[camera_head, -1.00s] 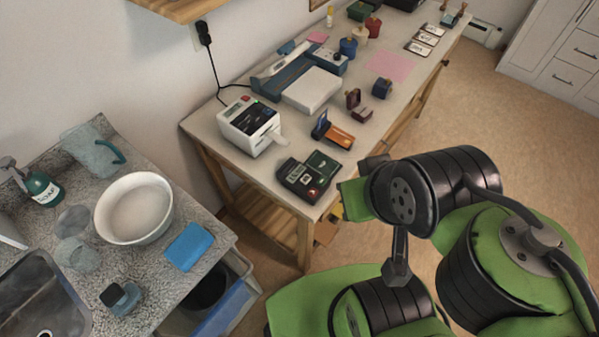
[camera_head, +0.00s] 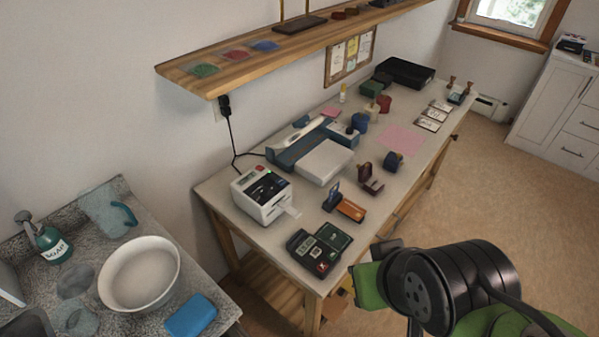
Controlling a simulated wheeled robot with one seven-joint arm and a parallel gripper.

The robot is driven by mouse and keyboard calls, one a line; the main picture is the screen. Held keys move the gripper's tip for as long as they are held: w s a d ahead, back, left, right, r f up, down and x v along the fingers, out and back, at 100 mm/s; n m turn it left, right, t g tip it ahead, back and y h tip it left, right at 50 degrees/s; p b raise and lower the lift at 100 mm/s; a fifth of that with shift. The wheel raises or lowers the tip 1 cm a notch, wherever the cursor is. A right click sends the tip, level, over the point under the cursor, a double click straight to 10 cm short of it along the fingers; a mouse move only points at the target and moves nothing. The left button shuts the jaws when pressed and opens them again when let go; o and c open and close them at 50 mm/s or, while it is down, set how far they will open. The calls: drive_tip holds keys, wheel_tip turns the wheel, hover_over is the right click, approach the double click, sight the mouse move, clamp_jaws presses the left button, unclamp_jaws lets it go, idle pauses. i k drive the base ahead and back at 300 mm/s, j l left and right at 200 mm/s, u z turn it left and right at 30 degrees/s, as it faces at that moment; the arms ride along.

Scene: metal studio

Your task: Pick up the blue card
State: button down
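A small blue card-like piece (camera_head: 334,195) stands upright on the long workbench (camera_head: 325,265), near its front. An orange card-like piece (camera_head: 351,209) lies at a slant just right of it, in or on a dark holder. The two are too small to tell exactly how they are held. Part of my green and black arm shows at the lower right, beyond the bench's front edge. The gripper's fingers cannot be made out, and nothing of mine touches the blue piece.
A card terminal (camera_head: 313,252) lies at the bench's near corner, with a white label printer (camera_head: 262,194) behind it. A wooden shelf (camera_head: 215,82) overhangs the back, bearing green, red and blue flat items. A counter with a white bowl (camera_head: 139,274) stands left.

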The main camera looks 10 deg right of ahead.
sight(333, 192)
drive_tip(key=l+u, duration=1.65)
drive_tip(key=k+l+u, duration=0.1)
drive_tip(key=l+u, duration=0.15)
drive_tip(key=u, duration=0.15)
drive_tip(key=l+u, duration=0.4)
